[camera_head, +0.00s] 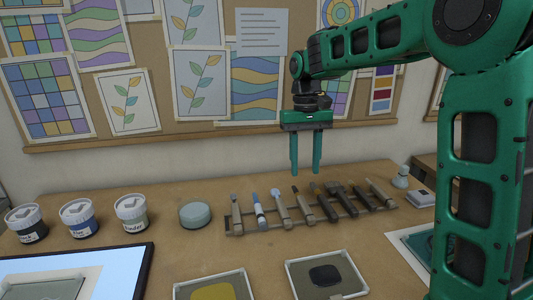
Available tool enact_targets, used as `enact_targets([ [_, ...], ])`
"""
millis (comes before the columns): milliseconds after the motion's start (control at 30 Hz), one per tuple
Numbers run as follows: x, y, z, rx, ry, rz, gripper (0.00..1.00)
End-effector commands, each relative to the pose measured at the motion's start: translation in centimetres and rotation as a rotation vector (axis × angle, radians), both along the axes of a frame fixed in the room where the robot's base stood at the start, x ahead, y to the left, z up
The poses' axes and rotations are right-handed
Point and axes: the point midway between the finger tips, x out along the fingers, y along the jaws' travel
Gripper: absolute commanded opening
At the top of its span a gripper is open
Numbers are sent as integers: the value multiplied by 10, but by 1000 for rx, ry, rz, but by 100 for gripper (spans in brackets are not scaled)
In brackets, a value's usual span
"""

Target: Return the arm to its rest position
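My green arm reaches in from the right side of the head view. My gripper (306,152) hangs above the back of the wooden table (170,250), fingers pointing down. Its two fingers are apart with nothing between them. A tool rack (290,226) with several brushes and tools lies on the table below the gripper, and the fingertips are clear above it.
Three labelled paint jars (78,216) stand at the back left, beside a round grey-green lidded tin (195,214). A tray with yellow paint (213,291) and one with dark paint (325,275) sit in front. A lit panel (110,270) fills the front left. A pinboard (150,60) hangs behind.

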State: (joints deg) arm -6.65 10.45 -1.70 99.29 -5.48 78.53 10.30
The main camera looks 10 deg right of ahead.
Motion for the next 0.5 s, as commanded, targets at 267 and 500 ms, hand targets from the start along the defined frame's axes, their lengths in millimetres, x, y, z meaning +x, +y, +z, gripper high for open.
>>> enact_targets([
  [267,-50,-52,3,-8,-32,-112,38],
  [500,-142,-117,-11,-20,-79,-285,38],
])
